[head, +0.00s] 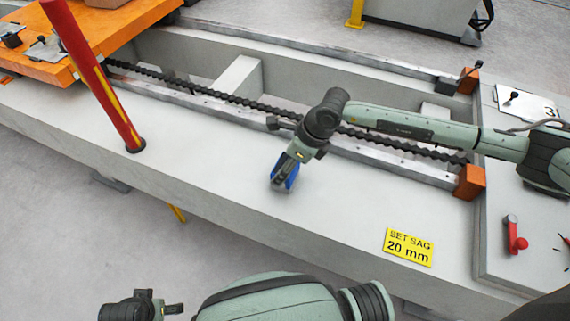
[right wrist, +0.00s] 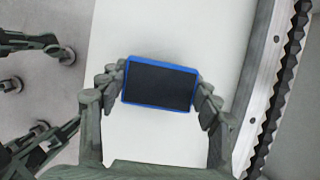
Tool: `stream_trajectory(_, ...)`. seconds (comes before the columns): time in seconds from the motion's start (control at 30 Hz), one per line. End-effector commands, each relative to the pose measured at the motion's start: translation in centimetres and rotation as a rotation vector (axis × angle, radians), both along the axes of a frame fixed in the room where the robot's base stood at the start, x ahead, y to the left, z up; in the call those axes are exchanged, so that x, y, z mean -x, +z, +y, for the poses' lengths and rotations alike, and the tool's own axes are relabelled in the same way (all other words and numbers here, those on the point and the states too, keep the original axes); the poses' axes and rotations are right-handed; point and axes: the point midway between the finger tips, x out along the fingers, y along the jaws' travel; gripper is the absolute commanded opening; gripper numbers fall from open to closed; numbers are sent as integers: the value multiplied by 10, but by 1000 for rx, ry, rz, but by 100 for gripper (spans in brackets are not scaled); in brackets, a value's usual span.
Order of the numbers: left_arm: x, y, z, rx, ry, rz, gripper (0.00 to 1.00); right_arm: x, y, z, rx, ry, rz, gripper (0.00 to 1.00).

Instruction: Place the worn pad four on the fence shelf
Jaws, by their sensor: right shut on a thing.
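The pad (right wrist: 158,85) is a blue-rimmed rectangle with a dark face. In the right wrist view it sits between the two fingers of my right gripper (right wrist: 160,92), which is shut on it. In the head view the pad's blue edge (head: 291,176) shows at the right gripper (head: 283,182), over the pale beam top. I cannot tell how high it is held, and no number on it is readable. My left gripper (head: 160,306) is at the bottom of the head view, apart from the pad. In the right wrist view its fingers look spread and empty. No fence shelf is in view.
A red post (head: 108,95) stands on the pale beam (head: 220,180), left of the right gripper. A dark toothed chain (head: 225,98) runs behind it. A yellow "SET SAG 20 mm" plate (head: 408,247) and a red handle (head: 516,238) are at right. An orange platform (head: 90,32) is upper left.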

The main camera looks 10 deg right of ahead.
Motion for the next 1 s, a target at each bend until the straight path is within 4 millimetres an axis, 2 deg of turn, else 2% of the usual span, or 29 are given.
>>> stream_trajectory(0.03,0,1,0,0,0,0,79,0,-1,0,-2,0,-1,21)
stream_trajectory(0.07,-1,4,-1,-1,-1,-4,79,0,-2,0,0,0,0,64)
stream_trajectory(0.23,-5,10,-2,2,-3,-18,79,0,-1,0,-1,0,1,84)
stream_trajectory(0.53,-2,8,-1,0,-2,-9,79,0,0,0,-1,0,1,84)
stream_trajectory(0.67,-1,4,-1,2,-1,-8,79,1,7,-2,-1,0,-1,84)
stream_trajectory(1.0,1,2,0,0,0,1,79,17,70,-24,1,0,-3,84)
